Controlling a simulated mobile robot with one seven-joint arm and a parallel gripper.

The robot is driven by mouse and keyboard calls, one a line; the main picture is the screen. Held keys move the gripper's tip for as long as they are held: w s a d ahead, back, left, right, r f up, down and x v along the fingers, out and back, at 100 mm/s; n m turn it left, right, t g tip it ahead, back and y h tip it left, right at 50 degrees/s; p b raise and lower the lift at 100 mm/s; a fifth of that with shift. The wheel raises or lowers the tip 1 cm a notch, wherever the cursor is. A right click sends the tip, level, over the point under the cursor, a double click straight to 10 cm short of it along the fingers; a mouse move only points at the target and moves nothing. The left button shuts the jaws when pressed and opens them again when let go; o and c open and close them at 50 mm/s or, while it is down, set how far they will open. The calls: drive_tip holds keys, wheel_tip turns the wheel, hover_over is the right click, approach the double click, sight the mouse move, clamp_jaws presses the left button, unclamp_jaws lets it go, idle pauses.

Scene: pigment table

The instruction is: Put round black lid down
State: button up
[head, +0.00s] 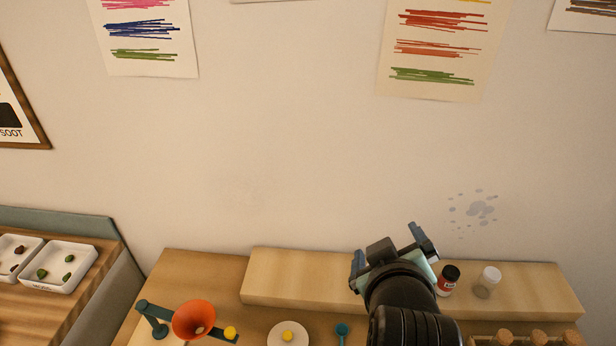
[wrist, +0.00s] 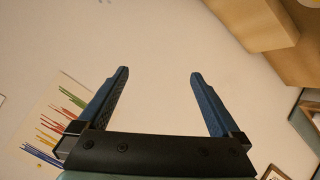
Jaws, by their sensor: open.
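My gripper (head: 389,250) is raised in front of the wall, above the wooden table, with its two blue fingers spread. In the wrist view the gripper (wrist: 159,74) is open, with only pale wall between its fingers. A round black lid (head: 451,271) sits on top of a small jar (head: 446,287) with a red and white label. The jar stands upright on the raised wooden shelf, just right of my gripper and apart from its fingers. My arm hides part of the shelf. The lid is not visible in the wrist view.
A clear jar with a white top (head: 488,279) stands right of the labelled jar. The shelf's left part (head: 295,281) is clear.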

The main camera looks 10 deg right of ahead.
drive_tip(key=w+a+r+m+t, duration=0.1)
drive_tip(key=a+r+t, duration=0.2)
drive_tip(key=r, duration=0.6)
drive_tip(key=w+a+r+t, duration=0.2)
drive_tip(key=a+r+t, duration=0.15)
drive_tip(key=r, duration=0.55)
drive_tip(key=s+a+r+t+y, duration=0.1)
drive_tip(key=s+a+r+t, duration=0.2)
drive_tip(key=r, duration=0.4)
drive_tip(key=s+a+r+m+t+y, duration=0.1)
drive_tip(key=s+a+r+t, duration=0.2)
drive_tip(key=r, duration=0.4)
drive_tip(key=s+a+r+m+t+y, duration=0.1)
drive_tip(key=s+a+r+t+y, duration=0.1)
drive_tip(key=r, duration=0.6)
drive_tip(key=s+a+t, duration=0.1)
drive_tip(key=s+a, duration=0.1)
drive_tip(key=s, duration=0.1)
drive_tip(key=shift+s, duration=0.2)
drive_tip(key=shift+t, duration=0.25)
